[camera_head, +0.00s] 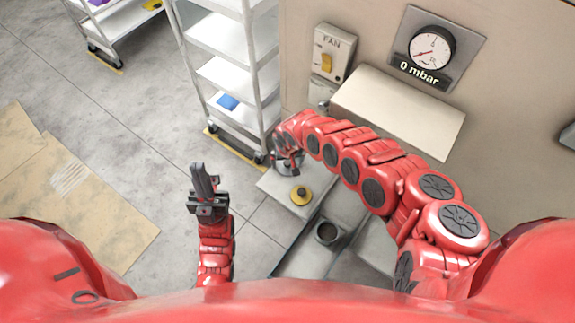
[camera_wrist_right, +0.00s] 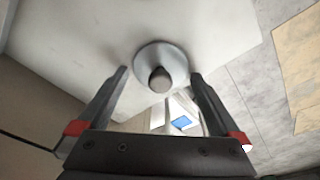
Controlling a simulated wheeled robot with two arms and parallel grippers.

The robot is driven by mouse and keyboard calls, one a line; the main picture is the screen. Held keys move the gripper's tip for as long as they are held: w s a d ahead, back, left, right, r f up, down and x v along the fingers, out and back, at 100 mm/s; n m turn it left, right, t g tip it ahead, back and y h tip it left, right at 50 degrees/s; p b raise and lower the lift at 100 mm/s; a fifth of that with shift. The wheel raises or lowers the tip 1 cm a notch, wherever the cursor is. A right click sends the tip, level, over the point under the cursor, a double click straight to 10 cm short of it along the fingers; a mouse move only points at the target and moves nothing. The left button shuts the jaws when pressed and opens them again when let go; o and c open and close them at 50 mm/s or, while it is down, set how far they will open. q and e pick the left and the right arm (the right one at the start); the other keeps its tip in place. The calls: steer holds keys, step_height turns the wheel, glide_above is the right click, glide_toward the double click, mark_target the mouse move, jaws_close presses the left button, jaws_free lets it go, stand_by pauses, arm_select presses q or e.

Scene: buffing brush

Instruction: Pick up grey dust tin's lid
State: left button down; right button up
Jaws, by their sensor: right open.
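The grey dust tin's lid (camera_wrist_right: 174,57), a round grey disc with a knob (camera_wrist_right: 160,80), shows in the right wrist view on a pale surface. My right gripper (camera_wrist_right: 159,73) is open, with one finger on each side of the knob in that view. I cannot tell whether the fingers touch it. In the head view the right gripper (camera_head: 287,158) is over the grey tin (camera_head: 283,168), which it partly hides. My left gripper (camera_head: 203,180) is away to the left above the floor and holds nothing that I can see.
A round yellow item with a dark knob (camera_head: 301,195) sits on the pale surface near the grey tin. A dark open round container (camera_head: 327,234) is in the grey recess below. A white shelf cart (camera_head: 228,75) stands behind. A cream panel (camera_head: 398,108) juts from the wall.

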steer(key=c, duration=1.1)
steer(key=shift+r, duration=0.1)
